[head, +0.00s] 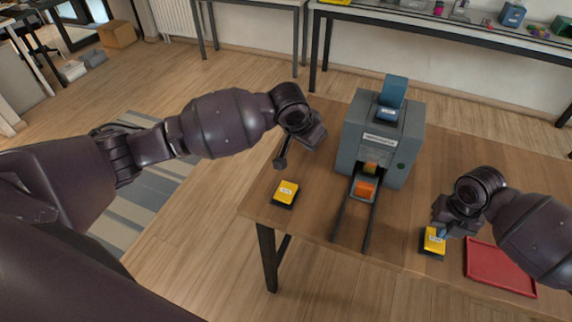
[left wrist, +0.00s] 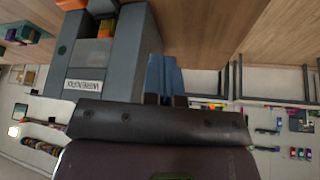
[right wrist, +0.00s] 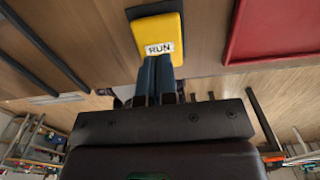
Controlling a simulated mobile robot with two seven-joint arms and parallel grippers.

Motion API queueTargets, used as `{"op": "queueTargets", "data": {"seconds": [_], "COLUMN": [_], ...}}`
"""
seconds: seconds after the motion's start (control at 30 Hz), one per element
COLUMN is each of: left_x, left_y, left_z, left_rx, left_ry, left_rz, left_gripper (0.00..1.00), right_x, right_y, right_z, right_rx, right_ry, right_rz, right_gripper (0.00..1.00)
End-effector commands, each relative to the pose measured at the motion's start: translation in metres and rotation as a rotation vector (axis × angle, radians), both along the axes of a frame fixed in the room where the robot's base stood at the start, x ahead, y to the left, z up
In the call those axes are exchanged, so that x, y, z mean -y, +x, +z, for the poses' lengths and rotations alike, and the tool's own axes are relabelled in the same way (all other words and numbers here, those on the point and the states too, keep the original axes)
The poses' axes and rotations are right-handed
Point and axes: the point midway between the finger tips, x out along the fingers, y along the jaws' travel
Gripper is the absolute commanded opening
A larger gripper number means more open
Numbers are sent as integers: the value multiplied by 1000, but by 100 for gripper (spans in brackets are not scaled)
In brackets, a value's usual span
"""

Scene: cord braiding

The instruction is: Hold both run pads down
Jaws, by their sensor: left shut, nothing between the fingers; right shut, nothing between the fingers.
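One yellow run pad (head: 287,190) on a dark base lies at the table's left, near its front edge. The other run pad (head: 434,241) lies right of the machine, and its "RUN" label shows in the right wrist view (right wrist: 159,30). My left gripper (head: 281,162) is shut and empty, held above and behind the left pad, apart from it. Its blue fingers (left wrist: 163,75) show closed together in the left wrist view. My right gripper (head: 439,232) is shut at the right pad. Its closed blue fingertips (right wrist: 158,60) meet the pad's label edge; I cannot tell whether they press it.
A grey machine (head: 350,135) with a blue top part (head: 393,90) stands between the pads. An orange block (head: 365,189) sits at its front opening, between two dark rails (head: 370,224). A red tray (head: 497,268) lies right of the right pad.

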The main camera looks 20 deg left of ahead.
Motion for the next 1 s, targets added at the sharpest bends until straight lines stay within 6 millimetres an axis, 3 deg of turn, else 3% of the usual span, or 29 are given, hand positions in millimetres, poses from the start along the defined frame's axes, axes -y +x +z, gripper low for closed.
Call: {"op": "queueTargets", "data": {"seconds": [0.13,0.33,0.67,1.0], "left_x": [-22,-35,-39,-40], "left_y": [-34,-60,-66,-65], "left_z": [-33,-40,-48,-79], "left_rx": [-252,-437,-469,-467], "left_ry": [61,113,128,129], "left_rz": [145,293,370,367], "left_gripper": [0,0,0,0], "right_x": [0,0,0,0], "right_y": [0,0,0,0], "right_z": [0,0,0,0], "right_rx": [0,0,0,0], "right_ry": [0,0,0,0], "right_rz": [0,0,0,0], "right_gripper": [0,0,0,0]}}
